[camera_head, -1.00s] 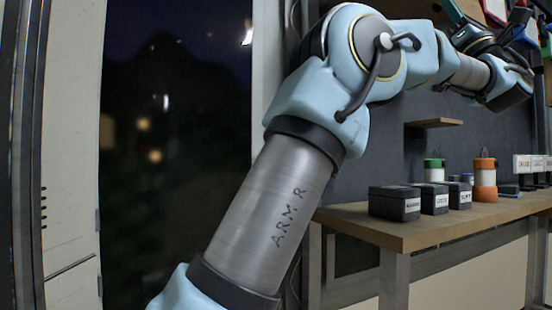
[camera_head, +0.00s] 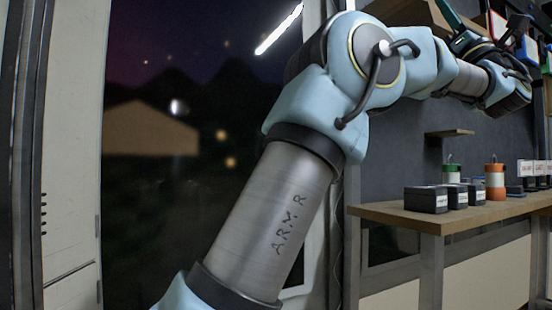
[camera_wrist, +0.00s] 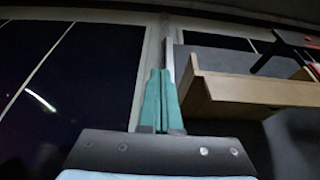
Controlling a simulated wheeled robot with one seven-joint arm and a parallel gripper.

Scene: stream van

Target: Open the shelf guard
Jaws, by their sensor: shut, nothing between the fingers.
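A wooden shelf (camera_wrist: 245,92) with a raised front board fills the right half of the wrist view. I cannot tell clearly whether this board is the guard. The shelf's pale wood also shows at the top of the head view (camera_head: 424,14), partly behind my arm. My gripper (camera_wrist: 161,74) has two green fingers pressed together, empty, pointing up just left of the shelf's left end. They appear apart from the wood, though depth is hard to judge. In the head view my gripper (camera_head: 447,12) is only partly seen at the top right.
A wooden workbench (camera_head: 450,212) on the right carries dark boxes (camera_head: 426,199) and an orange-and-white canister (camera_head: 495,182). A small wall shelf (camera_head: 450,133) is above it. A large dark window (camera_head: 170,190) is at the left. Coloured objects (camera_head: 527,45) are at the upper right.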

